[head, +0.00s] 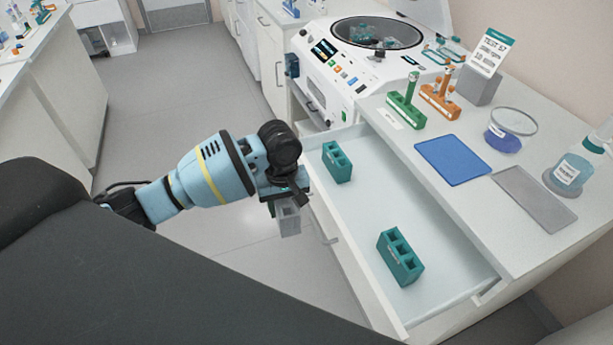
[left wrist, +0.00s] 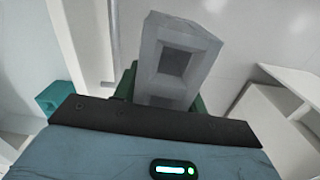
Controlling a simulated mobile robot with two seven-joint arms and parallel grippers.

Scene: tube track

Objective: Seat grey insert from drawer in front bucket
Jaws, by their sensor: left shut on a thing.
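My left gripper (head: 285,200) is shut on the grey insert (head: 289,221) and holds it in the air just left of the open drawer's edge. In the left wrist view the grey insert (left wrist: 178,62) sticks out beyond the gripper (left wrist: 155,95), with a square opening showing in its end. The open drawer (head: 375,213) holds two teal inserts, one near the back (head: 337,162) and one near the front (head: 401,257). The centrifuge (head: 340,70) stands beyond the drawer with its bowl open and teal buckets (head: 362,33) inside. My right gripper is not in view.
On the counter stand a green rack (head: 406,112) and an orange rack (head: 440,100) with tubes, a blue mat (head: 453,160), a grey mat (head: 535,197), a round dish (head: 508,130) and a bottle (head: 570,172). The floor left of the drawer is clear.

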